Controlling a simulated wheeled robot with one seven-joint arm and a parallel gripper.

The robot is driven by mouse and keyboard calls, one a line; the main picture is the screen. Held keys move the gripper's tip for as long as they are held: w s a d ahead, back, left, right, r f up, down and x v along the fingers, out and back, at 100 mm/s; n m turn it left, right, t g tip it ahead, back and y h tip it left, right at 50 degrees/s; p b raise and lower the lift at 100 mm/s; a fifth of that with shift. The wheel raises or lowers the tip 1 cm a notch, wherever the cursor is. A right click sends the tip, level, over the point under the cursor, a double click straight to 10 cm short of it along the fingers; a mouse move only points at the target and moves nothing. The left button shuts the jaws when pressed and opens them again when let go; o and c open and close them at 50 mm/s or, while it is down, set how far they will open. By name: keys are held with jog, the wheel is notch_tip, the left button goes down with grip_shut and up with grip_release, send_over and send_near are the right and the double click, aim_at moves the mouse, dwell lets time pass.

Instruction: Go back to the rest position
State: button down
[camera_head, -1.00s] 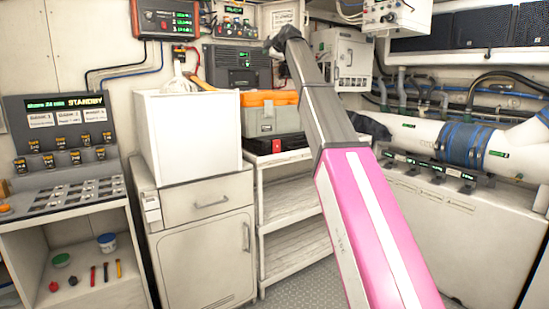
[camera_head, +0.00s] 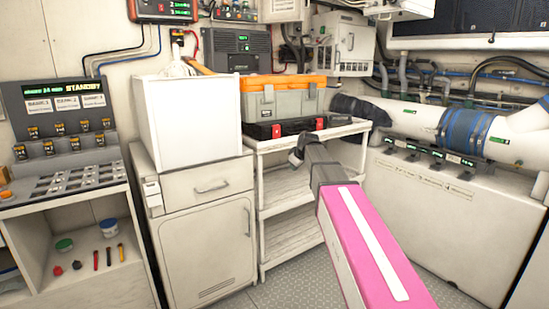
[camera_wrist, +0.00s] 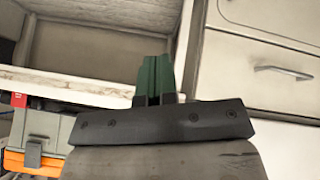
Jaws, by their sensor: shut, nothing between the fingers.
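My gripper (camera_wrist: 154,80) shows in the wrist view. Its two green fingers are together with nothing between them, beyond the dark palm. It is in the air, with a white shelf edge and a cabinet drawer front behind it. In the head view my arm reaches from the lower right toward the shelf unit. It ends in a dark joint in front of the shelves, and the fingers cannot be made out there.
A white shelf unit (camera_head: 345,129) carries an orange-and-grey toolbox (camera_head: 282,98) and a black case (camera_head: 285,128). A white cabinet (camera_head: 208,250) with a white box (camera_head: 190,120) stands left of it. Pipes and a white locker (camera_head: 435,215) are on the right. Some floor (camera_head: 295,291) is clear.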

jog(key=s+d+f+m+g+h, duration=0.1)
jog(key=s+d+f+m+g, duration=0.2)
jog(key=s+f, duration=1.1)
jog(key=s+d+f+m+g+h, duration=0.2)
jog(key=s+d+f+m, duration=0.5)
jog(key=s+f, duration=0.8)
jog(key=s+g, duration=0.1)
jog(key=s, duration=0.2)
jog(key=shift+g, duration=0.3)
